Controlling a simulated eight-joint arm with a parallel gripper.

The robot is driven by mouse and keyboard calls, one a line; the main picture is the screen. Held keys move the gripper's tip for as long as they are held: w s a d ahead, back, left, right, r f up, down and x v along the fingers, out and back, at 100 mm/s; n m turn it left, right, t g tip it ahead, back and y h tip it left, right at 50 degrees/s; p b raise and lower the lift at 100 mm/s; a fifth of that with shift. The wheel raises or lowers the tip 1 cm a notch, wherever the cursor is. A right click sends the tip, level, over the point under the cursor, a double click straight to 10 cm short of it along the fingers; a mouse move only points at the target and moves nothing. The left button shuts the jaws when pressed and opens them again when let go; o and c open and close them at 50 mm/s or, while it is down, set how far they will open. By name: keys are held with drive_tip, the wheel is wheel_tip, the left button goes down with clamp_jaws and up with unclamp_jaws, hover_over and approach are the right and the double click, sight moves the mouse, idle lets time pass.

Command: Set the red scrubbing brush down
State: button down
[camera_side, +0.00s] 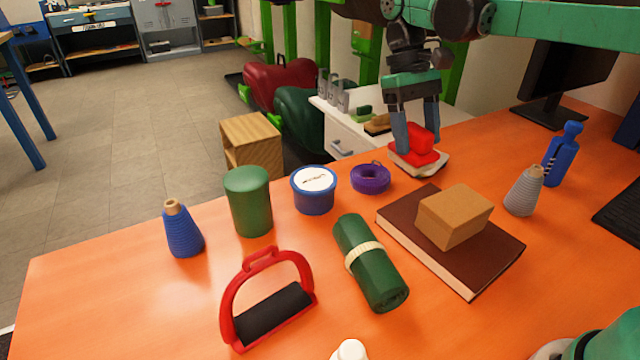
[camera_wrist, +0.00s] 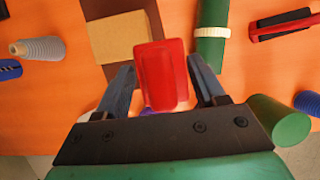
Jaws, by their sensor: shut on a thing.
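The red scrubbing brush (camera_side: 421,137) is between the fingers of my gripper (camera_side: 416,143), at the back edge of the orange table in the side view. A pale, cream-coloured layer shows beneath its red top. I cannot tell whether its underside touches the table. In the wrist view the red brush (camera_wrist: 163,82) is in the middle, between the two fingers of my gripper (camera_wrist: 162,68), which is shut on it. Its underside is hidden there.
A purple ring of tape (camera_side: 370,179) and a brown book (camera_side: 478,272) bearing a tan box (camera_side: 455,215) are nearest. Bare orange table lies between the book and the back edge.

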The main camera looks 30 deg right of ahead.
drive_tip(key=s+d+r+m+t+y, duration=0.2)
drive_tip(key=d+m+t+y, duration=0.15)
drive_tip(key=d+m, duration=0.8)
drive_tip(key=m+t, duration=0.4)
drive_tip(key=m, duration=1.2)
hover_over(491, 219)
drive_tip(key=shift+n, duration=0.25)
wheel_tip(491, 219, down, 17)
drive_tip(key=shift+f, duration=0.1)
drive_tip(key=shift+c, duration=0.4)
unclamp_jaws()
drive_tip(key=shift+f, duration=0.1)
